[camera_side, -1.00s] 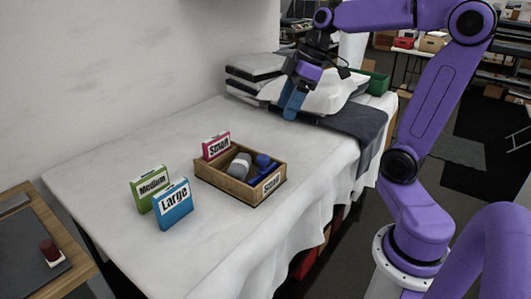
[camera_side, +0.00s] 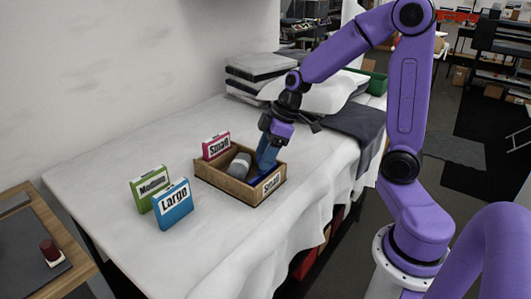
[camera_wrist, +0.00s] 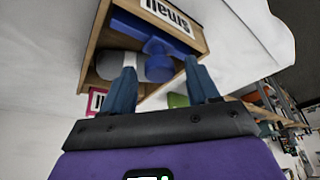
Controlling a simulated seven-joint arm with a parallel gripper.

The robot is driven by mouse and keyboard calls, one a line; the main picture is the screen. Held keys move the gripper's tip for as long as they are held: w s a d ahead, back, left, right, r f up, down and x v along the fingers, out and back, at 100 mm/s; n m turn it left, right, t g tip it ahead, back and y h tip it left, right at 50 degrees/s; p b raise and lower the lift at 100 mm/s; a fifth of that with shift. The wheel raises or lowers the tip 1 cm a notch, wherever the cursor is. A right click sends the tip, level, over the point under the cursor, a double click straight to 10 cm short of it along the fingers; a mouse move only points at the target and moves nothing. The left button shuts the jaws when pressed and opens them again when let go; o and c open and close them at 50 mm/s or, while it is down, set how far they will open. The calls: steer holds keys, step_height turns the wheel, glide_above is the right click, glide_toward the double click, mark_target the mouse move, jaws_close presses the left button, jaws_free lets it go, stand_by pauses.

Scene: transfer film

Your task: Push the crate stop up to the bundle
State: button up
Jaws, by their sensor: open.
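The wooden crate (camera_side: 225,183) with a "Small" label stands on the white-covered table. Inside it lies a grey and white rolled bundle (camera_side: 239,166), towards the left; it also shows in the wrist view (camera_wrist: 112,65). The blue crate stop (camera_wrist: 137,28) is in the crate's right part, a bar with a rounded knob. My gripper (camera_side: 264,167) is low over the crate's right part, pointing down. In the wrist view my gripper (camera_wrist: 161,88) has its blue fingers spread, with the knob showing between them. In the side view the fingers hide much of the stop.
A pink "Small" box (camera_side: 216,146) stands just behind the crate. Green "Medium" (camera_side: 150,187) and blue "Large" (camera_side: 173,205) boxes stand to the left. Folded dark and white cloths (camera_side: 262,69) are stacked at the back. The table between is clear.

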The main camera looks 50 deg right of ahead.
jaws_close()
steer(key=w, duration=0.8)
jaws_free()
steer(key=v, duration=1.7)
steer(key=shift+r, duration=0.25)
